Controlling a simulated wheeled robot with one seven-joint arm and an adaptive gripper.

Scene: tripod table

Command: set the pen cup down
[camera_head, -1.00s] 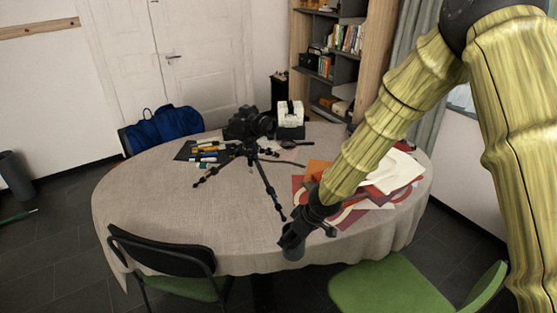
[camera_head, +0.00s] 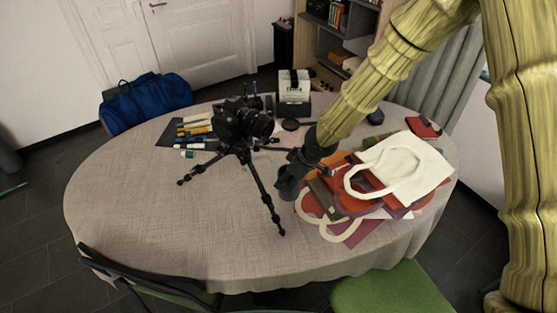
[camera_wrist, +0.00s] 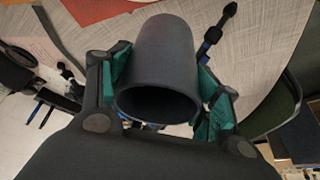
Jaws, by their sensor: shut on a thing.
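The pen cup (camera_head: 288,184) is a dark grey, round, open-topped cup. In the wrist view the cup (camera_wrist: 158,50) fills the space between the green-padded fingers, its mouth facing the camera and its inside dark and apparently empty. My gripper (camera_head: 300,168) is shut on it; the gripper shows in the wrist view too (camera_wrist: 160,82). The cup is over the table (camera_head: 150,225), between the tripod (camera_head: 258,185) and the pile of bags. I cannot tell whether its base touches the cloth.
A camera (camera_head: 243,122) sits on the tripod, whose legs spread close left of the cup. Cloth bags (camera_head: 415,165) lie to the right. Pens and markers (camera_head: 195,130) lie at the back left. A black holder with a white box (camera_head: 294,95) stands behind. The left and front of the table are clear.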

